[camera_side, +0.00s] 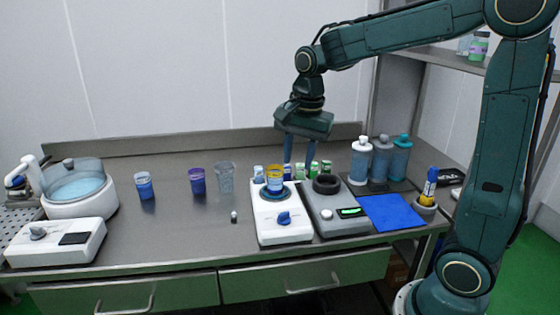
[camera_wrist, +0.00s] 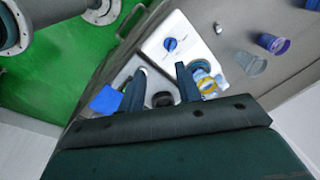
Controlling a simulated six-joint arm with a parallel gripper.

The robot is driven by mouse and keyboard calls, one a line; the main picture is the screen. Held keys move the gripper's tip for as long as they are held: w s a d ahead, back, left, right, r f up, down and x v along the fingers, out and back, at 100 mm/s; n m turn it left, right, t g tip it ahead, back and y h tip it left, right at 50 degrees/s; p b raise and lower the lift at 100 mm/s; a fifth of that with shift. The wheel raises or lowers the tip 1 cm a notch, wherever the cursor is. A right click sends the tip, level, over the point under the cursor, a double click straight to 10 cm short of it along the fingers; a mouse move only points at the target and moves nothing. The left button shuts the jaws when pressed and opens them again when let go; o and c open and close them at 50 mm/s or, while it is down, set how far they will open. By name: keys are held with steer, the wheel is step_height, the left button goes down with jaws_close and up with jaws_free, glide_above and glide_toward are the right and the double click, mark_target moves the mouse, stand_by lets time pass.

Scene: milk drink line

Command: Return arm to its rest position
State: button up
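My gripper (camera_side: 298,168) hangs from the arm with its two blue fingers pointing down, above the back of the bench. The fingers are spread apart with nothing held between them. The wrist view also shows my gripper (camera_wrist: 160,72) open and empty. A cup with yellow contents (camera_side: 275,180) stands on the white device with a blue knob (camera_side: 278,232), close to the left finger in the picture. The yellow-rimmed cup (camera_wrist: 207,84) also shows beside one finger in the wrist view. Whether finger and cup touch I cannot tell.
A grey device (camera_side: 340,222) with a black ring and green display stands right of the white one. Small vials (camera_side: 312,169) and tall bottles (camera_side: 361,160) stand behind. Cups (camera_side: 197,181) stand on the left, near a round basin (camera_side: 80,205). A blue mat (camera_side: 390,212) lies right.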

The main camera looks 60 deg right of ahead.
steer(key=s+a+n+t, duration=0.2)
steer(key=s+n, duration=0.5)
steer(key=s, duration=0.2)
steer(key=s+a+r+n+t, duration=0.1)
steer(key=s+a+n+t, duration=0.1)
steer(key=s+n, duration=0.6)
steer(key=shift+s+a+r, duration=0.3)
steer(key=shift+s+a, duration=0.2)
steer(key=shift+a, duration=0.35)
